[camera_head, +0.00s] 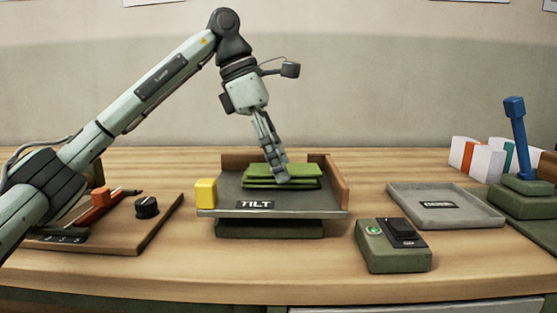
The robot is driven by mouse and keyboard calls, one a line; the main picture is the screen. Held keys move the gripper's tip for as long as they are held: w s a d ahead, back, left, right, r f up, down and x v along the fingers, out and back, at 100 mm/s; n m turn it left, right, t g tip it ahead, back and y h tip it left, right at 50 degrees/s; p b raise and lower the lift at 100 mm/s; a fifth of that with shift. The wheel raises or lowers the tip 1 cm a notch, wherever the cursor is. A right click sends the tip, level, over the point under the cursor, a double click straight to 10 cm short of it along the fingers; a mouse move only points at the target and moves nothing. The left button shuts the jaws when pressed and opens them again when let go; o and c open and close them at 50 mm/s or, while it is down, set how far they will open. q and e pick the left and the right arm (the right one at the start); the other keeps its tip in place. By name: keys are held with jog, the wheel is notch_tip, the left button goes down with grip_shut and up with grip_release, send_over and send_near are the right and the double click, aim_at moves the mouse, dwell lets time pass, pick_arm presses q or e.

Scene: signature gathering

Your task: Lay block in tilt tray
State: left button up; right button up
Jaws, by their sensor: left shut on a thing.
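A flat green block (302,171), showing as stacked layers, is over the bed of the tilt tray (226,204). The tray is grey, with wooden walls at its back and right, a TILT label on its front, and a dark base under it. My left gripper (279,177) reaches down from above, shut on the green block near the middle of its front side. I cannot tell whether the block's underside fully touches the tray. The fingers hide a small part of the block. My right gripper is not in view.
A yellow cube (206,192) sits at the tray's left front corner. A wooden board (120,236) with a black knob stands left. A green box with a button (392,252) stands front right. A shallow grey tray (440,213) is empty. A blue-handled device (518,140) stands far right.

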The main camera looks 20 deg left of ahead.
pick_arm(q)
jog(key=o, duration=1.1)
jog(key=shift+o, duration=0.7)
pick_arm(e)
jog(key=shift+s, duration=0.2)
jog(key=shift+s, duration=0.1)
pick_arm(q)
jog(key=shift+r, duration=0.25)
jog(key=p+v, duration=0.2)
jog(key=v, duration=0.9)
jog(key=shift+a+r, duration=0.25)
jog(key=shift+r, duration=0.05)
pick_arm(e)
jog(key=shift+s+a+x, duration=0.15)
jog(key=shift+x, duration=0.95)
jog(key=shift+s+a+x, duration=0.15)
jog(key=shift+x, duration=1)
pick_arm(q)
jog(key=shift+s, duration=0.1)
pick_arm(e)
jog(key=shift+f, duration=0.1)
